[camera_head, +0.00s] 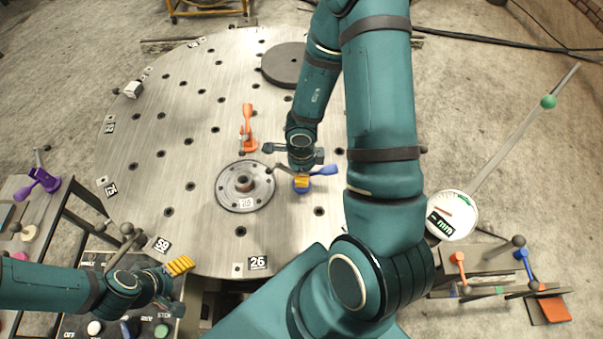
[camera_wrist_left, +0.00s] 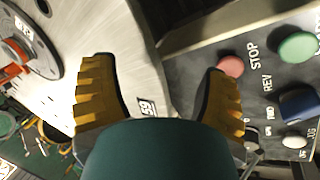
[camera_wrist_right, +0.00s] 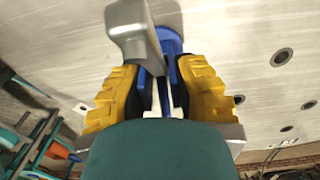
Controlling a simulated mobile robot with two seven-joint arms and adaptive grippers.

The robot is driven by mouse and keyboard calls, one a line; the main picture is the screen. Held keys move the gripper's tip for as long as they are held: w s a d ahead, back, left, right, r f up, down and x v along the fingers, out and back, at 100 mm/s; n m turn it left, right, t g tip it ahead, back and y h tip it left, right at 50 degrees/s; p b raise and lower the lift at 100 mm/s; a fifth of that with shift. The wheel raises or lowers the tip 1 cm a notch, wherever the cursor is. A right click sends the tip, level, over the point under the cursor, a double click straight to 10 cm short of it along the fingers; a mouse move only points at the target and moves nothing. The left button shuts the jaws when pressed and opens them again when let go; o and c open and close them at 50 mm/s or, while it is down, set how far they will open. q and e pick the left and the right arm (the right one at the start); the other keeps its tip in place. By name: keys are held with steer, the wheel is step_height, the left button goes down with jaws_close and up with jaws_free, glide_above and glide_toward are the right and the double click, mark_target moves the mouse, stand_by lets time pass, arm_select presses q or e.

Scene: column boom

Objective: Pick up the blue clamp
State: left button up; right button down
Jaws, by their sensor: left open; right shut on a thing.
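The blue clamp (camera_head: 324,170) is at the round metal table's near side, right of the round hub. My right gripper (camera_head: 302,180) comes down on it from above. In the right wrist view the blue clamp (camera_wrist_right: 170,45) stands between the yellow fingers of my right gripper (camera_wrist_right: 158,80), which is shut on it. A grey part of the clamp covers some of its body there. Whether the clamp touches the table is unclear. My left gripper (camera_head: 180,280) is open over the control panel at lower left; its spread fingers (camera_wrist_left: 160,80) show empty in the left wrist view.
An orange clamp (camera_head: 248,130) stands on the table (camera_head: 150,150) behind the hub (camera_head: 245,187). A dark disc (camera_head: 285,64) lies at the back. A purple clamp (camera_head: 38,182) is at far left. The control panel (camera_wrist_left: 265,70) has buttons under my left gripper. A dial gauge (camera_head: 452,214) is at right.

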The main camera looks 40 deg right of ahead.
step_height(320, 180, up, 8)
steer(key=p, duration=0.5)
steer(key=shift+p, duration=0.3)
steer(key=shift+r+p, duration=0.45)
steer(key=shift+r, duration=0.4)
steer(key=shift+w, duration=0.1)
